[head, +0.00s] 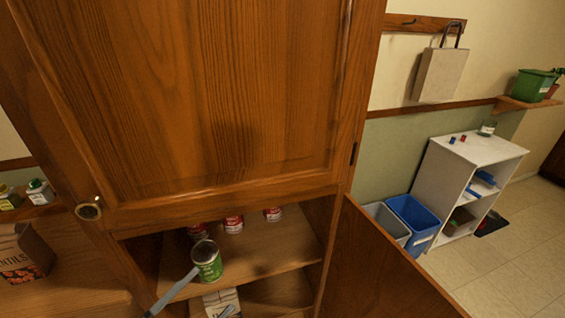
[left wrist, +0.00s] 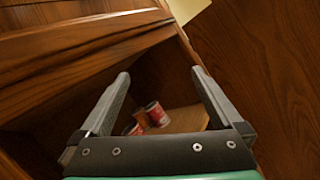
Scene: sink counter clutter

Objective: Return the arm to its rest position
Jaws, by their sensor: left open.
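My left gripper (head: 212,290) is at the bottom of the head view, in front of the open lower cabinet. Its two grey fingers are spread with nothing between them. The left wrist view also shows the open fingers (left wrist: 160,74), with the cabinet interior beyond them. A green can (head: 208,264) stands upright on the cabinet shelf (head: 265,258), close to one fingertip in the picture; I cannot tell the exact gap. My right gripper is not in view.
Several red cans (head: 233,224) stand deeper on the shelf, also visible in the left wrist view (left wrist: 157,114). An open cabinet door (head: 385,270) juts out at the right. A closed upper door (head: 200,100) hangs above. A lentils box (head: 22,258) stands at left.

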